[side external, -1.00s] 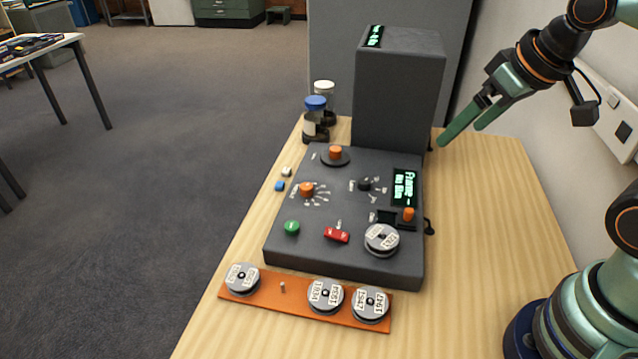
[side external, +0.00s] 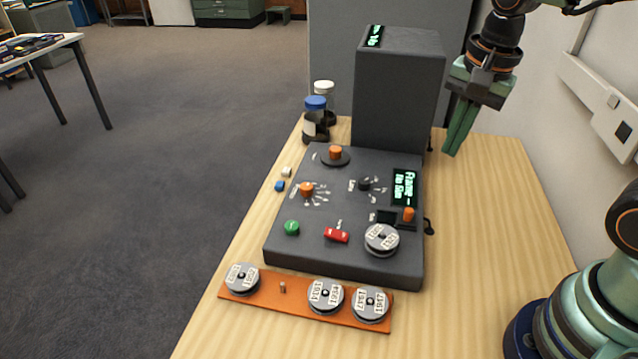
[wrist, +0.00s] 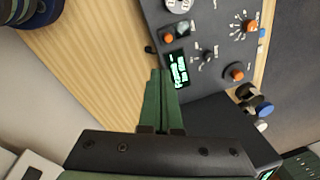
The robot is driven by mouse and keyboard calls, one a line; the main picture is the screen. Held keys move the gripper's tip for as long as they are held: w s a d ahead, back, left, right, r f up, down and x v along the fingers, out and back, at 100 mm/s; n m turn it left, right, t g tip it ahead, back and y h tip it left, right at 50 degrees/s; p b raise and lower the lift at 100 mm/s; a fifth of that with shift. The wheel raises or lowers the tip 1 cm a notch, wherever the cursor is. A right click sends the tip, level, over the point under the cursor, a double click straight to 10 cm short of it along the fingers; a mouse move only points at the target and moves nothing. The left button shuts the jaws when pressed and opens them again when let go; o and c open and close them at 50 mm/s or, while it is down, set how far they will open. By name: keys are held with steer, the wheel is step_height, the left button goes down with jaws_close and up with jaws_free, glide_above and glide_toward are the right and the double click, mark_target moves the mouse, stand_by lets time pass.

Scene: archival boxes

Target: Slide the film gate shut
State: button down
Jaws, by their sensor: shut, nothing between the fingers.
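The film gate (side external: 387,216) is a small dark slot on the sloped grey console, with an orange knob (side external: 408,214) at its right end, just below the lit green display (side external: 404,187). In the wrist view the orange knob (wrist: 168,38) shows beside the display (wrist: 179,70). I cannot tell how far across the gate sits. My gripper (side external: 449,153) is shut and empty, pointing down in the air near the right side of the tall grey housing, beyond the knob and apart from it. In the wrist view my gripper (wrist: 160,72) ends near the display.
A reel (side external: 382,239) sits on the console below the gate. A red switch (side external: 337,235), a green button (side external: 292,228) and other knobs are to its left. An orange rack (side external: 260,290) with reels lies in front. The tall grey housing (side external: 400,90) stands behind. Bare table lies right of the console.

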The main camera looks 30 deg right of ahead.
steer(key=f+m+g, duration=0.2)
steer(key=m, duration=0.3)
steer(key=m+g, duration=0.3)
steer(key=m, duration=1.1)
glide_above(408, 215)
steer(key=s+d, duration=0.1)
steer(key=s, duration=0.1)
steer(key=f, duration=0.3)
steer(key=shift+w+d+f, duration=0.15)
steer(key=shift+d+f, duration=0.05)
steer(key=shift+f, duration=0.15)
steer(key=x, duration=0.6)
steer(key=d+x, duration=0.1)
steer(key=x, duration=0.3)
steer(key=shift+s, duration=0.25)
steer(key=w, duration=0.2)
steer(key=shift+w+a, duration=0.25)
steer(key=shift+a, duration=0.1)
steer(key=shift+w+a+r, duration=0.1)
steer(key=shift+w+a, duration=0.15)
steer(key=shift+w, duration=0.55)
